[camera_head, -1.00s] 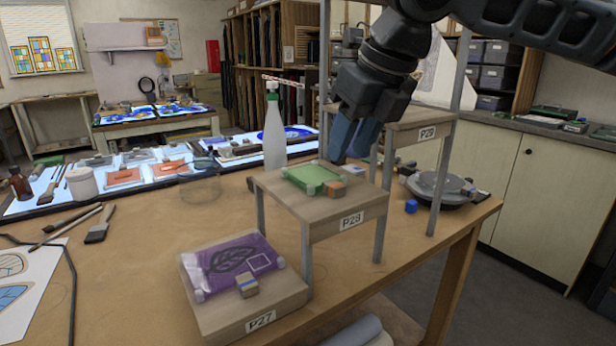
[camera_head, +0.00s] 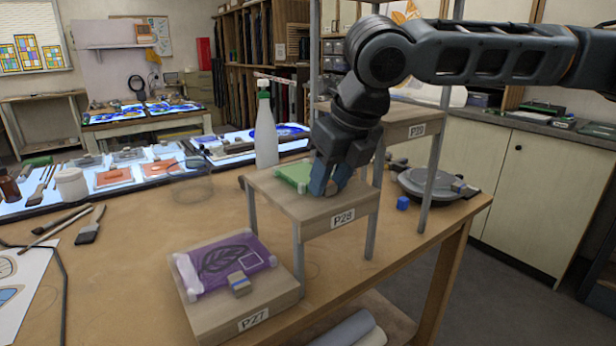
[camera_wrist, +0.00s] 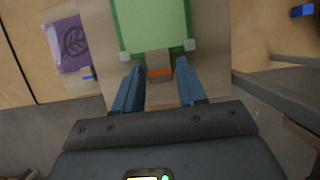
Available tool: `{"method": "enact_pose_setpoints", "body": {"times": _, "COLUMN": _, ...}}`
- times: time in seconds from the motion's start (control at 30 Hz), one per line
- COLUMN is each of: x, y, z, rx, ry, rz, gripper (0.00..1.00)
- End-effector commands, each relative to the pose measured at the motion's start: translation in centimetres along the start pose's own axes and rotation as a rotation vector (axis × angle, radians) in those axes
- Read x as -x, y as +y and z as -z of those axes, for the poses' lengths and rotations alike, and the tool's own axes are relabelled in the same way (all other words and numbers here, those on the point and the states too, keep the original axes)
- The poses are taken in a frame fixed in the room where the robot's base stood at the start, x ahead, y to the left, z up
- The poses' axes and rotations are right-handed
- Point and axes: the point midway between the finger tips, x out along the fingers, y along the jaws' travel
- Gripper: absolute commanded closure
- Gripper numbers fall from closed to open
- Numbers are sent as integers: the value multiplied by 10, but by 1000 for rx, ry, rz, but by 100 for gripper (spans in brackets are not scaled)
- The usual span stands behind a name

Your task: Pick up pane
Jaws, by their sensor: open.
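A green pane (camera_head: 292,175) with pale corner pieces lies flat on the wooden stand P28 (camera_head: 310,209); it also shows at the top of the wrist view (camera_wrist: 152,25). A small wood-and-orange block (camera_wrist: 159,65) sits at its near edge. My gripper (camera_head: 325,184) is over the stand's right part and hides that end of the pane in the head view. In the wrist view my gripper (camera_wrist: 158,73) is open, its blue fingers on either side of the block. A purple pane (camera_head: 220,264) with a leaf drawing and a small block lies on the low stand P27 (camera_head: 268,304).
A taller stand P29 (camera_head: 412,124) rises just behind my gripper, its legs close by. A spray bottle (camera_head: 265,130) stands behind P28. A blue cube (camera_head: 403,203) and a round grey device (camera_head: 428,184) lie to the right.

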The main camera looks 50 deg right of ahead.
Motion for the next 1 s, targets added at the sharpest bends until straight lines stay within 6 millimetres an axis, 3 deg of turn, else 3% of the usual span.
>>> {"method": "enact_pose_setpoints", "body": {"times": 0.07, "x": 0, "y": 0, "z": 0, "rx": 0, "ry": 0, "rz": 0, "gripper": 62}}
{"method": "enact_pose_setpoints", "body": {"times": 0.47, "x": 0, "y": 0, "z": 0, "rx": 0, "ry": 0, "rz": 0, "gripper": 100}}
{"method": "enact_pose_setpoints", "body": {"times": 0.83, "x": 3, "y": 0, "z": -2, "rx": -1, "ry": -1, "rz": 0, "gripper": 100}}
{"method": "enact_pose_setpoints", "body": {"times": 1.0, "x": 17, "y": 0, "z": -8, "rx": -2, "ry": -3, "rz": 0, "gripper": 100}}
